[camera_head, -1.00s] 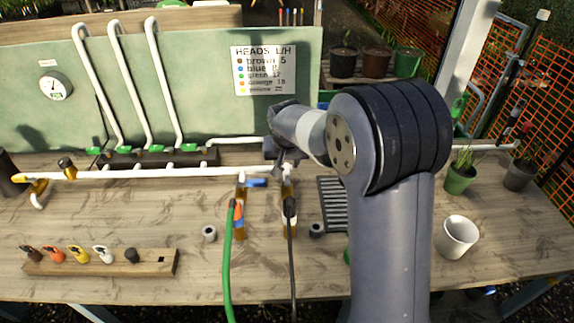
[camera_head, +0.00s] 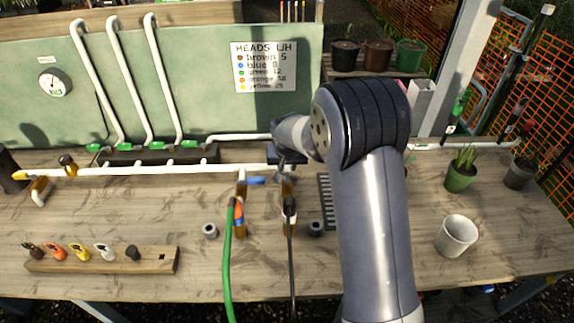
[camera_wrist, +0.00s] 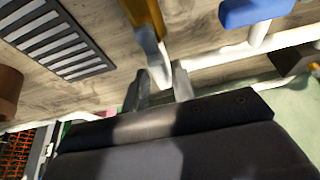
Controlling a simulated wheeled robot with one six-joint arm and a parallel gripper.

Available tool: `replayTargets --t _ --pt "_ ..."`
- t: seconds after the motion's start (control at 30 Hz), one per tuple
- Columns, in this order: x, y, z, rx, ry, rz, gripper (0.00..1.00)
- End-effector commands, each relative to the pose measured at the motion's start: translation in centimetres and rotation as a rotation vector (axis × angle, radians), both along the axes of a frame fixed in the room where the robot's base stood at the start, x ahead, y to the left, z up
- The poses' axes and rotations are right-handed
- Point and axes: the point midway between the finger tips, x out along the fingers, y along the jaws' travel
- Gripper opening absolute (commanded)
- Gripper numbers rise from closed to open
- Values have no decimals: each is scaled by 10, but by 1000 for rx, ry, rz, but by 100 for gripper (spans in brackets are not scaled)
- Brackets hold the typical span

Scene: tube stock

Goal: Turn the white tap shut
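My gripper (camera_head: 286,168) is at the right end of the white pipe (camera_head: 150,171), over the brass fitting (camera_head: 288,188) with the dark hose. In the wrist view my gripper's two fingers (camera_wrist: 161,88) point at that brass fitting (camera_wrist: 143,12). A pale grey-white piece (camera_wrist: 151,48), apparently the white tap's handle, runs from the fitting to between the fingertips. Whether the fingers press on it cannot be told. In the head view my gripper hides this tap. A blue tap handle (camera_head: 256,181) sits just left of it and also shows in the wrist view (camera_wrist: 256,10).
A green hose (camera_head: 228,260) hangs from the neighbouring brass fitting. A black grating (camera_head: 325,200) lies right of the tap. A wooden block with coloured heads (camera_head: 100,262) is at front left, a white cup (camera_head: 456,236) at right. The green board (camera_head: 210,100) stands behind.

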Motion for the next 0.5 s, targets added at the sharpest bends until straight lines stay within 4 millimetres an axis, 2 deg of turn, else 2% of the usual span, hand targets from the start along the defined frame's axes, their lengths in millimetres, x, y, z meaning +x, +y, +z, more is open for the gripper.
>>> replayTargets --t 0.03,0.3,0.5 --pt "0 0 0 0 0 0 21" --pt "0 0 0 0 0 0 0" --pt "0 0 0 0 0 0 0"
